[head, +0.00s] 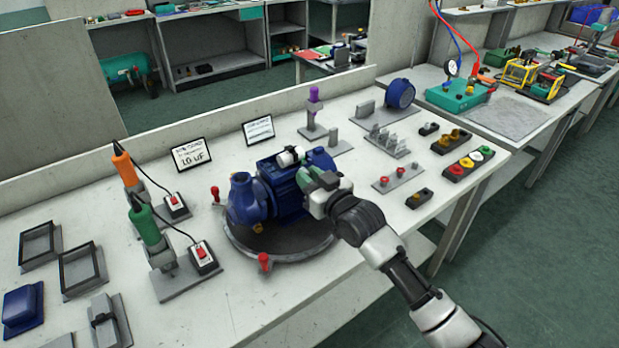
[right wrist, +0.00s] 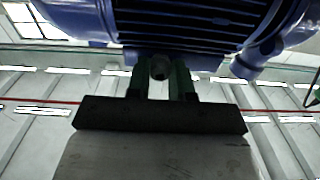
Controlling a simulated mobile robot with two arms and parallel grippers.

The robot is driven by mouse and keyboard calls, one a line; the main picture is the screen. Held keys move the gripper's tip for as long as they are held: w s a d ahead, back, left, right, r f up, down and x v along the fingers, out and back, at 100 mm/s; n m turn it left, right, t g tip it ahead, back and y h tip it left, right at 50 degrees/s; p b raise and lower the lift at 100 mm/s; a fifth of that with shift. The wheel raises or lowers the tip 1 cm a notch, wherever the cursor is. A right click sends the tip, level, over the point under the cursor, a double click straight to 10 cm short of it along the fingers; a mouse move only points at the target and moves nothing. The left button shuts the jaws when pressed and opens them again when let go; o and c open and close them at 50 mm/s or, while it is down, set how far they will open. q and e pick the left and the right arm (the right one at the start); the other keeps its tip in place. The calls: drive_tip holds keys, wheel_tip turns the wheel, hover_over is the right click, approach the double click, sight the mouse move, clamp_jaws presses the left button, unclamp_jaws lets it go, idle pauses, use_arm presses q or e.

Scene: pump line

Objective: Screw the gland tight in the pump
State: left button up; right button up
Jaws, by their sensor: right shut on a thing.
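The blue pump (head: 284,190) stands on a round dark plate in the middle of the bench. My right gripper (head: 318,182) is at the pump's right side, with its green fingers close to the blue housing. In the right wrist view the pump (right wrist: 205,18) fills the top, and my right gripper (right wrist: 161,78) is shut on a small grey rounded part, seemingly the gland (right wrist: 160,68). The gland is at or very near the pump body; its thread and seating are hidden. In the head view the gland is hidden by the gripper. My left gripper is not in view.
The round plate (head: 285,262) has red-knobbed clamps (head: 264,262). An orange-handled tool (head: 124,165) and a green-handled tool (head: 145,225) stand in holders on the left. Racks of small fittings (head: 398,177) stand right of the pump. The bench's front is mostly clear.

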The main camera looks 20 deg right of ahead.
drive_tip(key=o, duration=0.9)
drive_tip(key=shift+c, duration=0.2)
drive_tip(key=n+p, duration=0.1)
drive_tip(key=n, duration=0.2)
drive_tip(key=shift+n, duration=0.5)
drive_tip(key=shift+c, duration=0.3)
